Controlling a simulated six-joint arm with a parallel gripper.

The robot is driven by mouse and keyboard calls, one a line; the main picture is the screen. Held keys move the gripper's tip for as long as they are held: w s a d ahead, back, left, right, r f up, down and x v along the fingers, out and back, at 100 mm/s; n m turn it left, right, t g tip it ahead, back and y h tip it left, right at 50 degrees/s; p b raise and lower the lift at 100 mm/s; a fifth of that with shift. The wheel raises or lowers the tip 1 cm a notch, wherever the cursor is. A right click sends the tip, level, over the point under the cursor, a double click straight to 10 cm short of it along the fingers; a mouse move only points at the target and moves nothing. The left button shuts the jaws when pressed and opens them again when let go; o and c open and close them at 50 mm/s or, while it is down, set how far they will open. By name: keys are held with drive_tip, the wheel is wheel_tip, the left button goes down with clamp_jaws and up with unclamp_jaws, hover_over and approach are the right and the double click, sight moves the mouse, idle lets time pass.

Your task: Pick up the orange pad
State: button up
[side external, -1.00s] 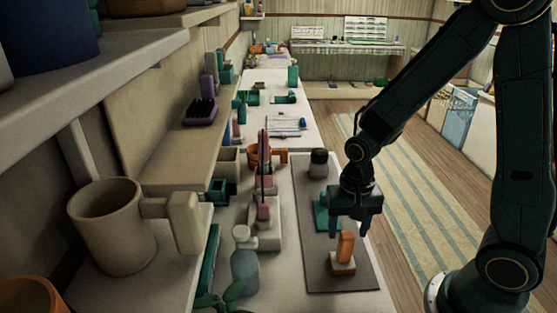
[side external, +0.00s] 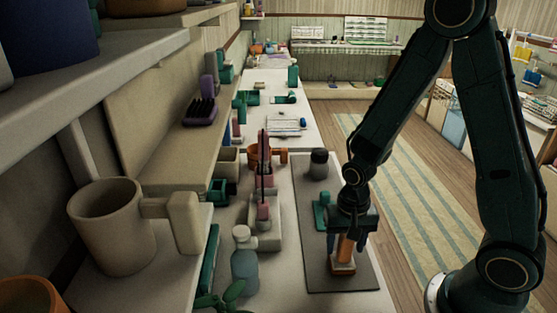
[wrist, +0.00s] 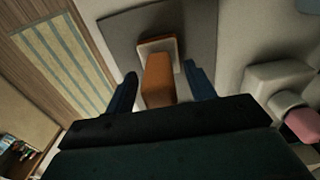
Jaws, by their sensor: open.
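The orange pad (side external: 344,248) stands upright on a pale base block with an orange bottom layer (side external: 341,267), on the dark grey mat (side external: 330,284). In the wrist view the pad (wrist: 158,80) lies between my two fingers. My gripper (side external: 346,246) is open and points down, with its fingers around the upper part of the pad. In the wrist view the gripper (wrist: 158,84) shows a gap between the pad and the right finger; the left finger is also apart from it. The far side of the pad is hidden.
A teal object (side external: 321,212) lies on the mat just behind my gripper. A dark jar (side external: 319,164) stands at the mat's far end. A pale bottle (side external: 244,265) and a white holder with a pink item (side external: 264,232) stand left of the mat. The mat's front part is clear.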

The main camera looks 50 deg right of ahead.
idle(0.4)
clamp_jaws()
drive_tip(key=shift+r, duration=0.15)
wheel_tip(320, 180, up, 20)
idle(1.1)
idle(0.3)
drive_tip(key=c, duration=0.8)
unclamp_jaws()
clamp_jaws()
